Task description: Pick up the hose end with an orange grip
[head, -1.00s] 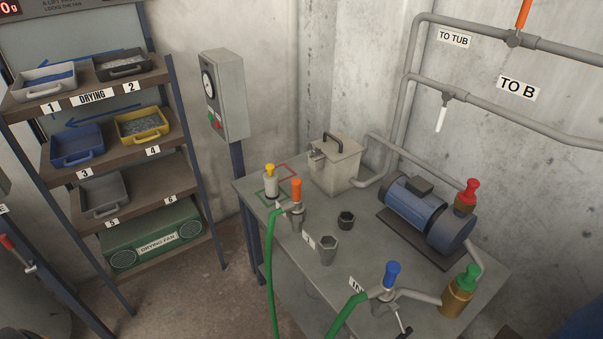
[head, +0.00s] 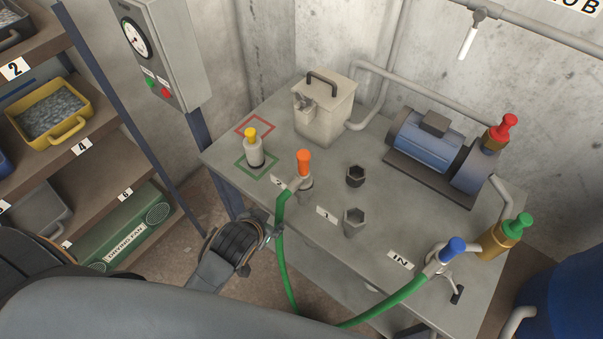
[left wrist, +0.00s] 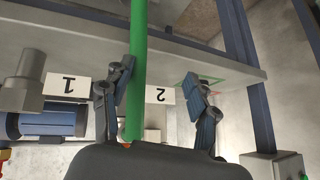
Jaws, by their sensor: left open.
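The hose end with the orange grip (head: 304,163) stands upright at the table's near-left side, by a number label. Its green hose (head: 281,240) hangs over the table edge. My left gripper (head: 270,229) is just left of the hose, below the orange grip, at the table's near edge. In the left wrist view the left gripper (left wrist: 160,82) is open. The green hose (left wrist: 138,45) runs between its fingers, nearer the left one, and no grasp shows. My right gripper is not in view.
A blue-gripped hose end (head: 453,250) is at the table's near right. Two dark hex sockets (head: 355,219) stand mid-table. A yellow-topped bottle (head: 254,150) is left of the orange grip. A pump motor (head: 432,145) sits behind. Shelves (head: 100,160) stand at left.

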